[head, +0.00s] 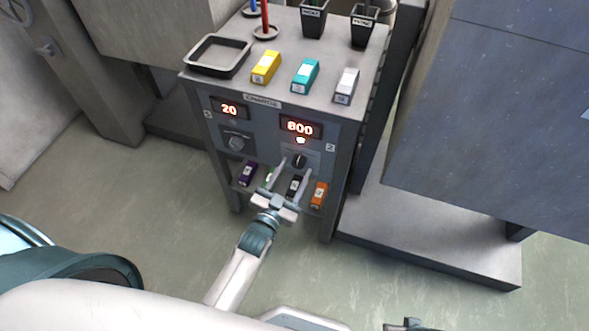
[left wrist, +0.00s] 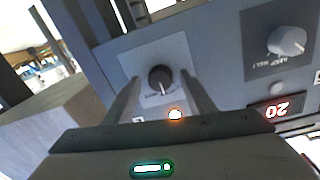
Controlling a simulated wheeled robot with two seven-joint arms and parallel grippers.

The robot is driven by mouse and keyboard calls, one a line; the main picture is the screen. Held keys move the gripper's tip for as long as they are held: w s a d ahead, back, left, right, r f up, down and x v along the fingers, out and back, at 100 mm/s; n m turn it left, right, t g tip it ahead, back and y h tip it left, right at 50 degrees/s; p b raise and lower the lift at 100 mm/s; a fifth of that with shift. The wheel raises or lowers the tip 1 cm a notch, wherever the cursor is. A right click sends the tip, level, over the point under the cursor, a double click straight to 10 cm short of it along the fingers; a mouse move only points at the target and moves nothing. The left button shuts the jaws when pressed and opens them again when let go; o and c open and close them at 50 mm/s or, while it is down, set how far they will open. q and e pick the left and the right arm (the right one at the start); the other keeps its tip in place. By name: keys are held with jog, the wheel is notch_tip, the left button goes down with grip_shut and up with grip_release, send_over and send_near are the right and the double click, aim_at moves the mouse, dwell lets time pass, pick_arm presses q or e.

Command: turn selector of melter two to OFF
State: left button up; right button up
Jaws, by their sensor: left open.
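The selector of melter two is a black round knob (head: 299,160) on the right-hand panel, which bears a "2" label. It also shows in the left wrist view (left wrist: 160,78), with a light mark on the side toward a lit orange lamp (left wrist: 175,114). The display (head: 300,127) above it reads 800. My left gripper (head: 293,168) is open in front of this panel. In the left wrist view its two fingers flank the knob from nearer the camera, with gaps; contact is not visible. A dark part at the head view's bottom edge may be my right gripper (head: 410,324).
The left panel has a grey knob (head: 236,143) and a display (head: 229,108) reading 20. Purple, black and orange boxes stand on a shelf below. On top are a black tray (head: 217,55), yellow, teal and white boxes, and dark cups. A large grey block stands right.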

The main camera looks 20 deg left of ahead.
pick_arm(q)
jog(key=shift+w, duration=0.45)
jog(key=c, duration=1)
jog(key=shift+c, duration=0.2)
